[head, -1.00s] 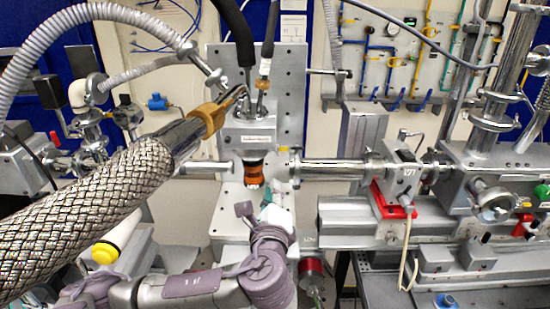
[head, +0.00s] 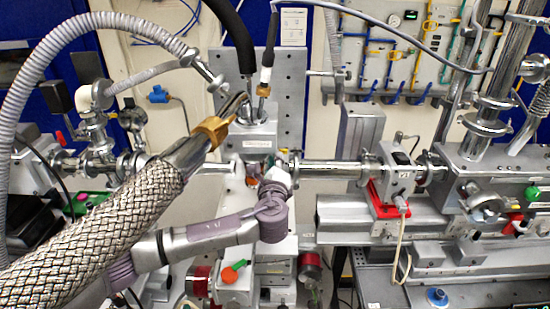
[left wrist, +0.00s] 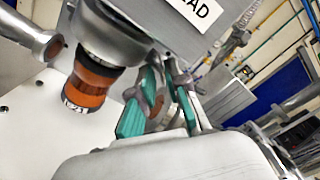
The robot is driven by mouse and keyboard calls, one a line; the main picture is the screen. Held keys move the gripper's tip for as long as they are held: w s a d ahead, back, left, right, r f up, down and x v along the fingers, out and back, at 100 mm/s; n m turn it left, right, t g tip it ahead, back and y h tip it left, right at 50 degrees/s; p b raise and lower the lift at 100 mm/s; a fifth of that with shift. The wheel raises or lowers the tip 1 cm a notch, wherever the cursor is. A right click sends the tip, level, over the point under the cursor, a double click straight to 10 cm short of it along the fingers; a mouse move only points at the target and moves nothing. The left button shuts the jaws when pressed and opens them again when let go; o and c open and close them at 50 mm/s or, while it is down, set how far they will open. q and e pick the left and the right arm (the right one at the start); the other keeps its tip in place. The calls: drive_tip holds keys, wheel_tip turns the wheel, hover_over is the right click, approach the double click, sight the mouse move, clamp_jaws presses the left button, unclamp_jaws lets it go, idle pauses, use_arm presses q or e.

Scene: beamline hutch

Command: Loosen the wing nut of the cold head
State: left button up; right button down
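The cold head (head: 252,143) is a grey box with a label, upright on the instrument in the middle of the head view. In the left wrist view its housing (left wrist: 165,30) shows close up, with a black-and-orange cylinder (left wrist: 88,82) beneath it. My left gripper (left wrist: 163,75) has teal finger pads and is just beside the housing. Its fingers stand a little apart, with a small brownish part showing between them. I cannot tell whether that part is the wing nut or whether it is gripped. In the head view my left wrist hides the fingertips. My right gripper is out of view.
A thick braided hose (head: 100,230) crosses the left foreground up to the cold head. A steel beam pipe (head: 330,172) runs right to a valve on a red bracket (head: 388,207). A grey perforated plate (head: 288,90) stands behind. An orange-and-green part (head: 233,271) sits below.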

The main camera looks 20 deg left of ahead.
use_arm(q)
clamp_jaws()
drive_tip(key=shift+f, duration=0.1)
drive_tip(key=shift+r+n+b, duration=0.15)
drive_tip(key=shift+n+b, duration=3.9)
drive_tip(key=shift+n, duration=1.6)
drive_tip(key=shift+r+n+b, duration=0.1)
drive_tip(key=shift+n+b, duration=3.9)
drive_tip(key=shift+n, duration=1.95)
drive_tip(key=shift+r, duration=0.1)
